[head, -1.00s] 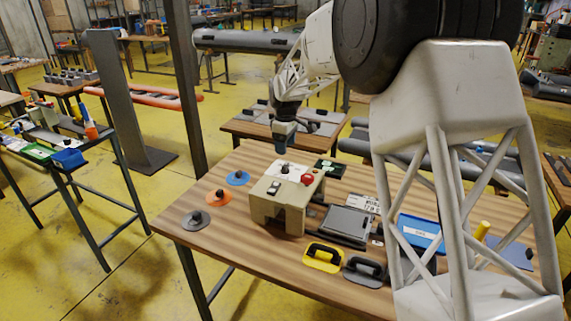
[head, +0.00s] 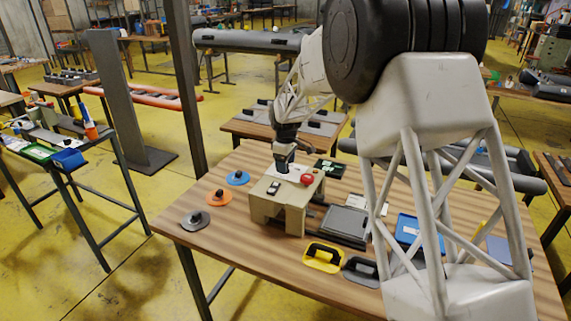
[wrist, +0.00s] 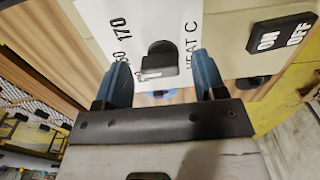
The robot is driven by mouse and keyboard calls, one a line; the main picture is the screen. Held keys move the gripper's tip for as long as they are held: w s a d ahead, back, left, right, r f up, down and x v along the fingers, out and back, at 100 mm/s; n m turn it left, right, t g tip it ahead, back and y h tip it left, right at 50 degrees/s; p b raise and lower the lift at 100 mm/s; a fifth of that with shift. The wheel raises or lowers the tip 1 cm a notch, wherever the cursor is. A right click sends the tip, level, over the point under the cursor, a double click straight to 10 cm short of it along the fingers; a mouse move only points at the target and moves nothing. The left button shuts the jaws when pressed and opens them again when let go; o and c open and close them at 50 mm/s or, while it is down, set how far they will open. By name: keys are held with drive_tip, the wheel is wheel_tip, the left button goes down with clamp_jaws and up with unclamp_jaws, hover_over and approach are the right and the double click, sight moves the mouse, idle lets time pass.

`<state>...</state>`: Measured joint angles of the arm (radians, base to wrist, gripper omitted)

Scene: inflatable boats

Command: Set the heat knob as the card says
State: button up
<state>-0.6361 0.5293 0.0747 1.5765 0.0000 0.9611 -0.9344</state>
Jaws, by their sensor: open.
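The black heat knob (wrist: 160,58) stands on a white dial plate (wrist: 105,20) marked 170 and HEAT C in the wrist view. My gripper (wrist: 162,72) is open, with one blue finger on either side of the knob; I cannot tell whether they touch it. In the head view, my gripper (head: 283,168) points down over the top of the beige machine (head: 266,208) and hides the knob. A dark green card (head: 328,168) lies behind the machine, and a printed white label (head: 381,206) is partly hidden by my arm. Neither can be read.
An ON/OFF switch (wrist: 281,35) sits beside the dial, and a red button (head: 307,179) is on the machine top. Grey, orange and blue discs lie to the left. Yellow (head: 323,257) and grey handled tools lie in front, with a grey tray (head: 345,223) to the right.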

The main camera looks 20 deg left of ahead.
drive_tip(key=shift+f, duration=0.1)
drive_tip(key=c, duration=0.9)
drive_tip(key=shift+m, duration=0.4)
drive_tip(key=m, duration=0.8)
drive_tip(key=shift+d, duration=0.1)
drive_tip(key=o, duration=0.9)
